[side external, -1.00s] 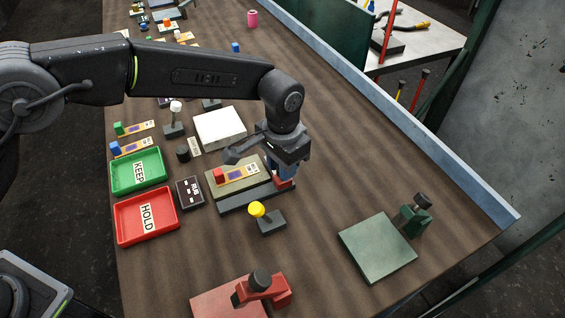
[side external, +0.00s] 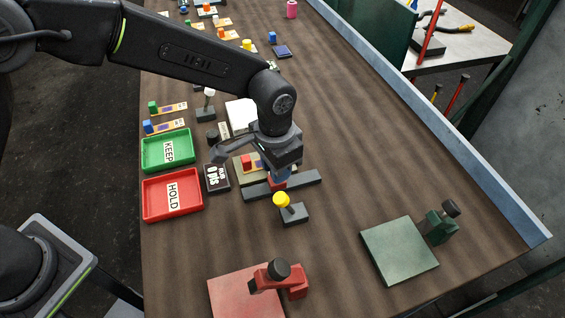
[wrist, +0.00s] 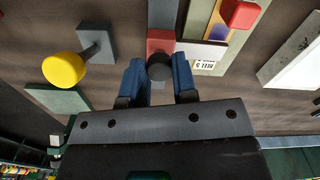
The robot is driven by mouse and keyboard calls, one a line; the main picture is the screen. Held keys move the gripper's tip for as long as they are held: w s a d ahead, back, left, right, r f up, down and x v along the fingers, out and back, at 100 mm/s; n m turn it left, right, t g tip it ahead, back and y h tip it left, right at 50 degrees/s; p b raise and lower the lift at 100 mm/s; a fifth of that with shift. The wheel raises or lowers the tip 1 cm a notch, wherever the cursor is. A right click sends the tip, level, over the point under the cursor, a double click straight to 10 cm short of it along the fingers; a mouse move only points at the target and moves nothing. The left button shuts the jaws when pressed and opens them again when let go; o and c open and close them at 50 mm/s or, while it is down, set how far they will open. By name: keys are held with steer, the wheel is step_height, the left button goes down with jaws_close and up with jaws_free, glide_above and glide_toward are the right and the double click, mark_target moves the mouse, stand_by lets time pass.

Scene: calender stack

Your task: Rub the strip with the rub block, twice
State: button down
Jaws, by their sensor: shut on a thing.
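My gripper (side external: 279,176) is shut on the rub block, a red block with a black knob. In the wrist view the blue fingers (wrist: 160,82) close around the knob, and the red body (wrist: 160,41) shows beyond them. The block is over the middle of a long grey bar (side external: 305,179); I cannot tell whether it touches it. The strip (wrist: 209,45), tan with a purple patch and a white label, lies beside the bar on an olive board (wrist: 240,43). A red cube (side external: 246,161) sits at the strip's far end. My gripper hides part of the strip in the side view.
A yellow-knobbed stand (side external: 283,200) is close in front of the bar. A black panel (side external: 217,178), a red HOLD tray (side external: 150,196) and a green KEEP tray (side external: 149,152) are to the left. A green plate (side external: 399,249) is front right; bench between is clear.

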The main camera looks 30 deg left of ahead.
steer(key=shift+a, duration=0.15)
steer(key=c, duration=0.9)
jaws_free()
step_height(320, 180, up, 14)
